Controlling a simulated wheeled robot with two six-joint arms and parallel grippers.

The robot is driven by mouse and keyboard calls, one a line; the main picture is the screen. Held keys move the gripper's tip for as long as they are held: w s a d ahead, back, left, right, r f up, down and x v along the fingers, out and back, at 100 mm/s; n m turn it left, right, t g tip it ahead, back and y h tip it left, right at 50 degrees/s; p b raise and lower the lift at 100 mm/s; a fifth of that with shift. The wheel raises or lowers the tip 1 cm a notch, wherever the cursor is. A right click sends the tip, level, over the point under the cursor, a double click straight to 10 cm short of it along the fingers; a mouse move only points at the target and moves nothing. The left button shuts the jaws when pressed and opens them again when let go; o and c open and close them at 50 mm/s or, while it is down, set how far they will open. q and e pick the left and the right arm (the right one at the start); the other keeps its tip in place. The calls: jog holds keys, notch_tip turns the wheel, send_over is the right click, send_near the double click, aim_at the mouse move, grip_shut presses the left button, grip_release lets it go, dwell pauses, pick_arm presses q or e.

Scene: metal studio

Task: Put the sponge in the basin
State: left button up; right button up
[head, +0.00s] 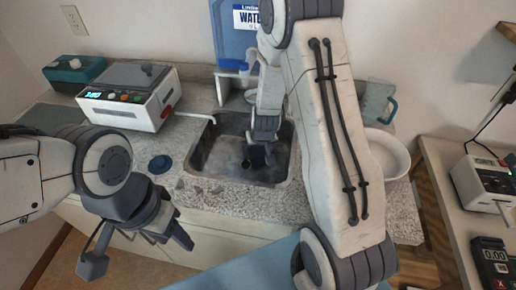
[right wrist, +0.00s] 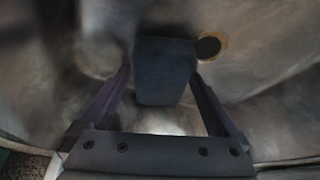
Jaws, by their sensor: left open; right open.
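The basin (head: 205,155) is a metal sink set in a speckled counter. My right gripper (head: 262,145) reaches down inside it. In the right wrist view a dark blue block, which looks like the sponge (right wrist: 165,70), lies between and just beyond the two open fingertips, over the metal basin floor (right wrist: 265,75). I cannot tell whether the fingers touch it or whether it rests fully on the floor. In the head view the gripper largely hides it. My left gripper (head: 137,250) is open and empty, in front of the counter at lower left.
A dark round drain (right wrist: 208,45) shows beside the block. A white device (head: 130,95) stands left of the basin, with a dark blue disc (head: 160,164) on the counter before it. A white bowl (head: 385,155) and grey-blue pitcher (head: 375,100) stand right, partly behind my right arm.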

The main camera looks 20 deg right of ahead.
jog(key=shift+r+p, duration=0.2)
jog(key=shift+p, duration=0.1)
jog(key=d+p+v, duration=0.1)
jog(key=p+v, duration=0.5)
jog(key=v, duration=0.6)
jog(key=s+a+r+n+g+y, duration=0.1)
jog(key=s+a+r+n+y, duration=0.2)
jog(key=a, duration=0.4)
jog(key=s+a+r+n, duration=0.1)
jog(key=s+a+r, duration=0.3)
jog(key=a, duration=0.4)
jog(key=s+a+r+n+g, duration=0.1)
jog(key=s+r+n, duration=0.2)
jog(key=s, duration=0.5)
jog(key=s+a+r+n+g+h, duration=0.1)
jog(key=s+a+r+n+g, duration=0.1)
jog(key=s, duration=0.6)
jog(key=shift+r+n, duration=0.4)
jog(key=shift+r, duration=0.3)
